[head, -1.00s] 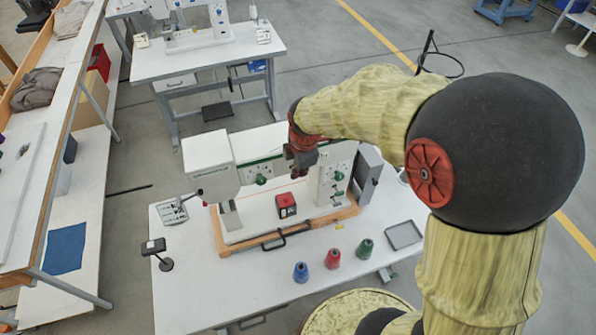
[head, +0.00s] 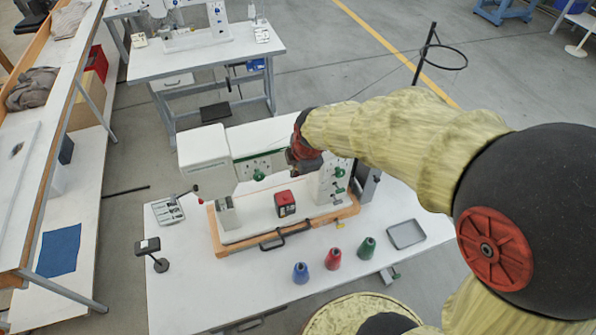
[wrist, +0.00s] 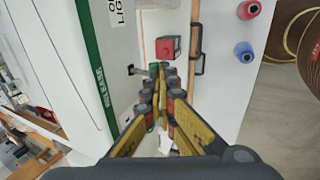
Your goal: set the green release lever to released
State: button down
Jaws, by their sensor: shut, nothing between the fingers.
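My gripper (wrist: 161,69) is shut and empty. In the head view it (head: 301,163) is in front of the press, its fingertips hard to make out.
A red box (head: 285,203) sits on the press bed above a dark handle (head: 287,239). Blue (head: 300,272), red (head: 332,259) and green (head: 366,248) cones and a grey tray (head: 405,234) stand on the table. A small stand (head: 150,248) is at the front left.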

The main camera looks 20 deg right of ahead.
jog(key=f+t+b, duration=0.1)
jog(key=t+b, duration=0.1)
jog(key=b, duration=0.3)
jog(key=s+f+t+b, duration=0.1)
jog(key=f+t+b, duration=0.1)
jog(key=b, duration=0.3)
jog(key=shift+s+f+b, duration=0.1)
jog(key=shift+f+b, duration=0.1)
jog(key=shift+b, duration=0.2)
jog(key=shift+r, duration=0.25)
jog(key=shift+r+p, duration=0.5)
jog(key=shift+r, duration=0.15)
jog(key=shift+r, duration=0.1)
